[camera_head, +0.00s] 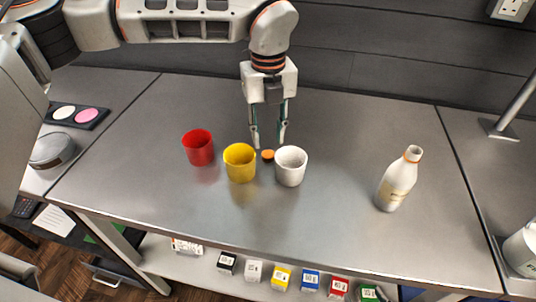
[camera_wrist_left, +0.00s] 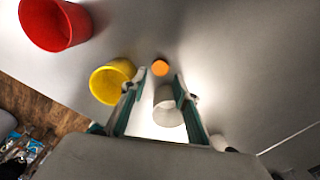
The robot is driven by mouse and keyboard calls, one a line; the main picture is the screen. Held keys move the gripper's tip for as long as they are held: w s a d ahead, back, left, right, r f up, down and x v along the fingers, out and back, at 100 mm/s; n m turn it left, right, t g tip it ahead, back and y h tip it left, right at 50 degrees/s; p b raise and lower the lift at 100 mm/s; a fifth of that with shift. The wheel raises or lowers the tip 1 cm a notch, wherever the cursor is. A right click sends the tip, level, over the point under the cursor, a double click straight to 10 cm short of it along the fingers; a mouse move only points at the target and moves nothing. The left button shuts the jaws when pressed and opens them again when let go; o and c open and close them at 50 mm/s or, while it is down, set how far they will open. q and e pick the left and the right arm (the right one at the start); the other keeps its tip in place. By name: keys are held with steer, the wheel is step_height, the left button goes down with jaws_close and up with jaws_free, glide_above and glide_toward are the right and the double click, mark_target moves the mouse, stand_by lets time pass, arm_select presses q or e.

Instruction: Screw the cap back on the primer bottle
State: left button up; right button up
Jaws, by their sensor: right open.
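The orange cap (camera_head: 268,155) lies on the grey metal table between the yellow and white cups. The white primer bottle (camera_head: 396,181) stands upright to the right, with an orange ring at its uncapped neck. My left gripper (camera_head: 268,147) points down behind the cups, its fingers apart and empty, with the cap close to the tips. In the left wrist view the cap (camera_wrist_left: 160,67) shows just beyond and between the fingertips (camera_wrist_left: 154,82). I cannot tell the exact height of the tips above the table. My right gripper is in neither view.
A red cup (camera_head: 199,149), a yellow cup (camera_head: 240,165) and a white cup (camera_head: 290,168) stand near the cap, the last two close on either side. The table between the white cup and the bottle is clear. Several small boxes sit on a shelf below.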

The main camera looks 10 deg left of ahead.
mark_target(268, 153)
arm_select(q)
steer(key=shift+w+f, duration=0.1)
steer(key=shift+f, duration=2.55)
steer(key=c, duration=0.4)
